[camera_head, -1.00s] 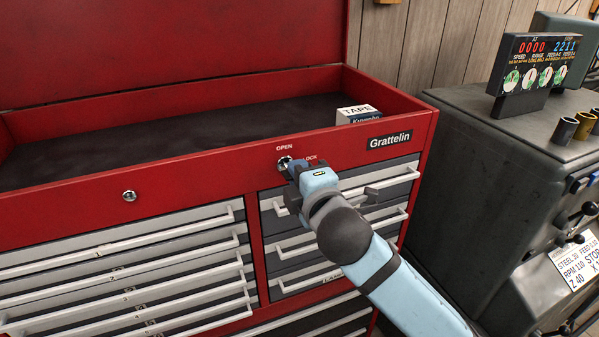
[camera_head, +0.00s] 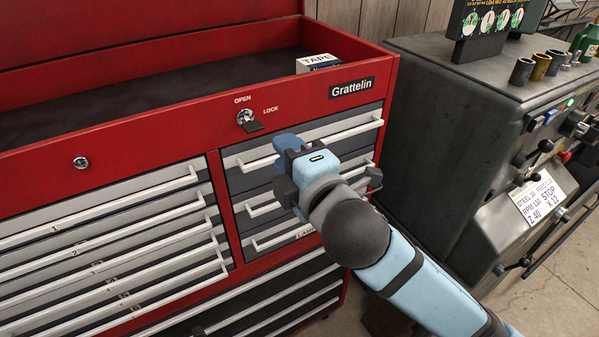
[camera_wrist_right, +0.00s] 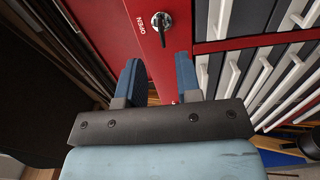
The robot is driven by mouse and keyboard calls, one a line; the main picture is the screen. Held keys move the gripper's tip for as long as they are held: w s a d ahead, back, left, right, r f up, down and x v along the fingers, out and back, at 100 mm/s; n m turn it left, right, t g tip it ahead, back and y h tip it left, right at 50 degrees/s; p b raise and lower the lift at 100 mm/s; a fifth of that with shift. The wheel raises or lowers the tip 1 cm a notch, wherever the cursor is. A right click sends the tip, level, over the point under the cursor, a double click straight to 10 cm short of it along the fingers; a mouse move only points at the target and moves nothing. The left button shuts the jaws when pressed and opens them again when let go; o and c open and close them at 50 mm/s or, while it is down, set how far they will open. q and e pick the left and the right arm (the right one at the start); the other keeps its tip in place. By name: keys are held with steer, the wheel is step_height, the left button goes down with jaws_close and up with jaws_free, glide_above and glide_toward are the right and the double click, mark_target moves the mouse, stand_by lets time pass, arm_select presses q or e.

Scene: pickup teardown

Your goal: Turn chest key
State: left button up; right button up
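The red tool chest (camera_head: 130,150) stands with its lid up. On its front, a round silver lock (camera_head: 243,115) with a black-headed key (camera_head: 254,126) sits beside the labels OPEN and LOCK. The key head points right and slightly down, under the LOCK label. The lock also shows at the top of the right wrist view (camera_wrist_right: 162,20). My right gripper (camera_head: 284,145) is to the right of and below the key, apart from it. In the wrist view its two blue fingers (camera_wrist_right: 158,78) are spread with nothing between them. My left gripper is not in view.
A second lock (camera_head: 81,163) is at the left. Drawers with white handles (camera_head: 110,205) fill the chest front. A TAPE box (camera_head: 318,64) sits in the top tray. A dark grey machine (camera_head: 450,130) stands close on the right, with bare floor in front.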

steer(key=v, duration=0.4)
stand_by(0.3)
steer(key=d+f+m+g+h, duration=0.1)
steer(key=d+f+m, duration=0.25)
steer(key=f, duration=0.35)
steer(key=w+d+f+m+h, duration=0.1)
steer(key=d+f+m, duration=0.1)
steer(key=f+m, duration=0.35)
steer(key=d+f+m+g+h, duration=0.1)
steer(key=d+f+m, duration=0.2)
steer(key=f, duration=0.6)
steer(key=s+d+f+m+g+h, duration=0.1)
steer(key=s+d+f+m+h, duration=0.1)
steer(key=s+d+f+m, duration=0.2)
steer(key=s+d+f+m+g+h+p, duration=0.1)
steer(key=s+d+f+m, duration=0.4)
steer(key=s+d+f, duration=0.5)
step_height(320, 180, down, 7)
steer(key=shift+s+f+m+h, duration=0.1)
steer(key=shift+s+m+h, duration=0.1)
steer(key=shift+m+h, duration=0.15)
